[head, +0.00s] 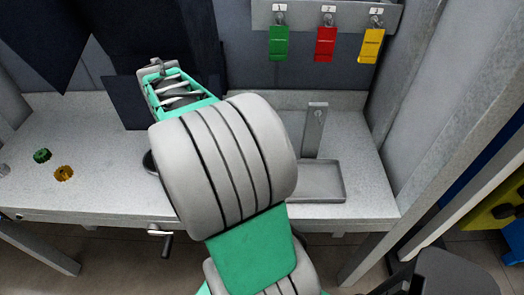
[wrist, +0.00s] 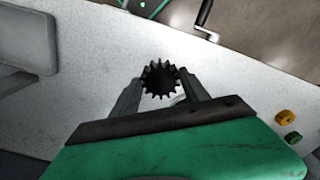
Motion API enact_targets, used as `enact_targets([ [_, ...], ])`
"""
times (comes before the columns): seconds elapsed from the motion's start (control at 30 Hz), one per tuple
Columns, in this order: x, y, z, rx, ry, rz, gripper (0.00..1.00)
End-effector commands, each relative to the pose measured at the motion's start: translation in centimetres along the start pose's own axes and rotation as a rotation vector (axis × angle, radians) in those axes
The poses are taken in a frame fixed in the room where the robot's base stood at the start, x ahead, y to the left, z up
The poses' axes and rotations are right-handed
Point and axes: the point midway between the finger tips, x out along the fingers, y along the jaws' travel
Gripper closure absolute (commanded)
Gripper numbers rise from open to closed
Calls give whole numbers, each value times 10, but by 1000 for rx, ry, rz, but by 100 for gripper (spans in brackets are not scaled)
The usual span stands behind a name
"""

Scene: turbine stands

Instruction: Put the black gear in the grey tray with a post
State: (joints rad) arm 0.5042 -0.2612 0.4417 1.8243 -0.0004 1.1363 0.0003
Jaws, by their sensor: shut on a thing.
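The black gear (wrist: 160,79) is between the two fingertips of my gripper (wrist: 158,88) in the wrist view, and the fingers are shut on it. Its toothed face points toward the camera, over the pale worktop. In the head view my own arm hides the gripper's fingers and the gear. The grey tray (head: 322,196) with an upright post (head: 315,130) stands on the right part of the worktop and looks empty where visible; my arm covers its left side. Part of a grey tray also shows at the left of the wrist view (wrist: 25,85). The gripper is apart from it.
A green gear (head: 42,155) and an orange gear (head: 63,173) lie on the worktop (head: 100,190) at the left. Green, red (head: 325,44) and yellow tags hang on a rail at the back. A crank handle (head: 166,240) sticks out below the front edge.

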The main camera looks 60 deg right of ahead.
Motion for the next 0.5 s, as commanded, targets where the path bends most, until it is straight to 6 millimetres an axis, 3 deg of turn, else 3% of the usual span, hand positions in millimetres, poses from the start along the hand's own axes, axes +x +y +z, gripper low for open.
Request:
enact_targets([
  [0.03, 1, 34, 2, 89, 1, 0, 100],
  [0.2, 10, 135, 26, 355, -1, 0, 100],
  [0.3, 15, 186, 50, 482, -1, 0, 100],
  [0.5, 24, 260, 100, 605, 0, 0, 100],
])
